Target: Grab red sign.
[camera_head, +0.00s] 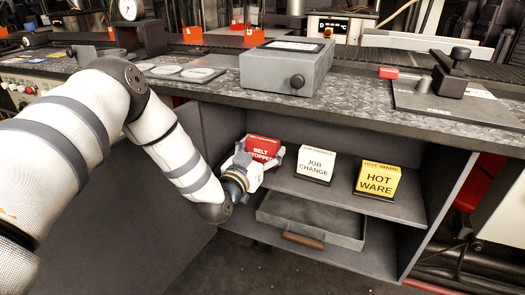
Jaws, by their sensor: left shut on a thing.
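The red sign (263,147) reads "BELT STOPPED", with its last letters partly covered. It is at the left end of the shelf (330,195) inside the open cabinet under the counter. My left gripper (262,164) is at the red sign, shut on it, its fingers around the sign's lower part. The gripper hides the sign's base, so I cannot tell whether it still touches the shelf. My right gripper is not in view.
A white "JOB CHANGE" sign (315,165) and a yellow "HOT WARE" sign (378,180) stand to the right on the same shelf. Below is a grey tray (330,227) with a brown handle. The counter (215,92) overhangs the cabinet; its side wall (440,205) bounds the right.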

